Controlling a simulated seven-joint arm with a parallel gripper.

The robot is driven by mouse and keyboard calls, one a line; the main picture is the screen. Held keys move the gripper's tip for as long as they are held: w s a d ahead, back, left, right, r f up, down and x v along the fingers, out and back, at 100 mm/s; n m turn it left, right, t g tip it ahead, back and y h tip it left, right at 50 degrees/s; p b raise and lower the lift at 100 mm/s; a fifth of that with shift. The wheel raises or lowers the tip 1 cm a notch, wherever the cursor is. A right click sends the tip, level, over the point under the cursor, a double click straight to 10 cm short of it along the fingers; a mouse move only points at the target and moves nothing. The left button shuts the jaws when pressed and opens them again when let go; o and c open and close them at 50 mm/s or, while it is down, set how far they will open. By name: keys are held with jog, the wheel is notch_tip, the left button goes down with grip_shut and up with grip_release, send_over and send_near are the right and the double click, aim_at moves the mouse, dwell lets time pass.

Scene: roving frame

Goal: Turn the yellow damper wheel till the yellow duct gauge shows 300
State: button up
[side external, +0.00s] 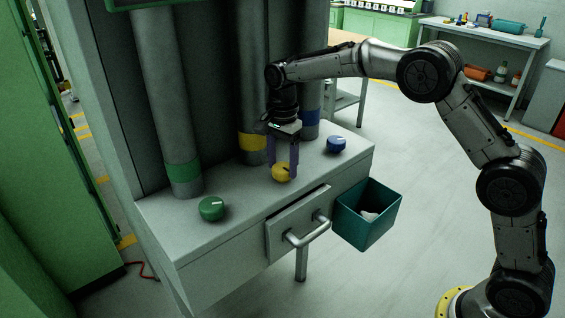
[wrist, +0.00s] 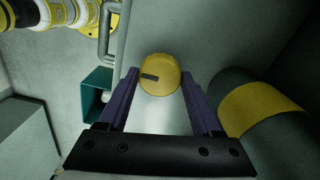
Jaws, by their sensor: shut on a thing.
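The yellow damper wheel (side external: 281,172) sits on the grey cabinet top (side external: 240,195) between the green and blue wheels. My gripper (side external: 281,170) points down over it, with its purple fingers on either side. In the wrist view the yellow wheel (wrist: 162,72) lies between the two fingertips (wrist: 161,76), and my gripper is shut on it. A dark pointer mark on the wheel points left in the wrist view. The yellow-banded duct (side external: 252,142) rises behind the wheel. No yellow duct gauge face or reading is visible; only the lower edge of a green-framed panel (side external: 150,4) shows at the top.
A green wheel (side external: 212,208) stands to the left and a blue wheel (side external: 336,144) to the right. A drawer with a bar handle (side external: 308,231) is at the cabinet front. A teal bin (side external: 367,220) hangs beside it. Ducts stand close behind the gripper.

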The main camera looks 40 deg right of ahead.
aim_at(282, 167)
jog(key=o, duration=1.4)
jog(key=shift+c, duration=0.2)
notch_tip(282, 167, up, 14)
jog(key=shift+f, duration=0.1)
